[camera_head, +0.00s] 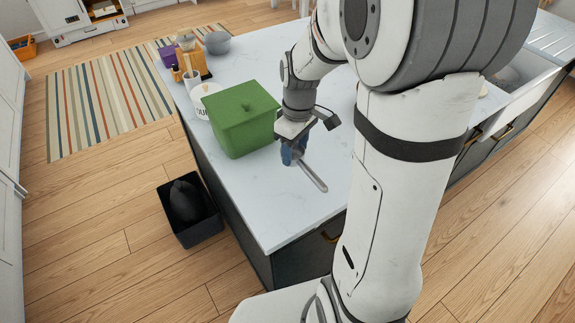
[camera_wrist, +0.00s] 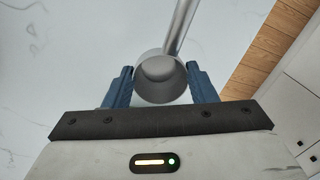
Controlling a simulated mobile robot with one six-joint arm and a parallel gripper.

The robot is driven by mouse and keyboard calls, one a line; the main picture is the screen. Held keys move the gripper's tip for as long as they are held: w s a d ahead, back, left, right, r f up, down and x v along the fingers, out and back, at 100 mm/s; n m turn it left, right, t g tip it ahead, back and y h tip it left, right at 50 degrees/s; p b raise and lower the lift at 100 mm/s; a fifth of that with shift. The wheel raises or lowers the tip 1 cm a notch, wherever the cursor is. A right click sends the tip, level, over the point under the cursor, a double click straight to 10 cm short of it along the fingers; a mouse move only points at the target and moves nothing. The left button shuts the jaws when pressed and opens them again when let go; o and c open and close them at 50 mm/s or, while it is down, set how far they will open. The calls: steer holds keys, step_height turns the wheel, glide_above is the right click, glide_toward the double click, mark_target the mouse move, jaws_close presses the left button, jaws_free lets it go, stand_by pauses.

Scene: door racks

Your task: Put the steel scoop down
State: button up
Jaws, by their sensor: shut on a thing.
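The steel scoop (camera_wrist: 160,80) is a grey metal cup with a long straight handle. In the wrist view its cup sits between the two blue fingers of my gripper (camera_wrist: 160,88), and the handle runs up and slightly right. In the head view the scoop's handle (camera_head: 313,176) points toward the lower right, over the white marble counter (camera_head: 270,205). My gripper (camera_head: 291,153) is shut on the scoop, low over the counter near its front. I cannot tell whether the scoop touches the surface.
A green lidded box (camera_head: 240,125) stands just left of my gripper. Behind it are a white plate (camera_head: 200,108), a wooden block (camera_head: 195,65), a purple container (camera_head: 168,55) and a grey bowl (camera_head: 217,43). A black bin (camera_head: 190,212) stands on the floor. The counter's front corner is clear.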

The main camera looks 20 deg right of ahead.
step_height(320, 180, down, 4)
steer(key=shift+a+r, duration=0.1)
steer(key=shift+a, duration=0.05)
steer(key=shift+a+f+p, duration=0.1)
steer(key=shift+f+p, duration=0.25)
steer(key=shift+f, duration=1.5)
steer(key=shift+s, duration=0.1)
steer(key=shift+f, duration=0.2)
steer(key=o, duration=1)
steer(key=shift+r, duration=0.2)
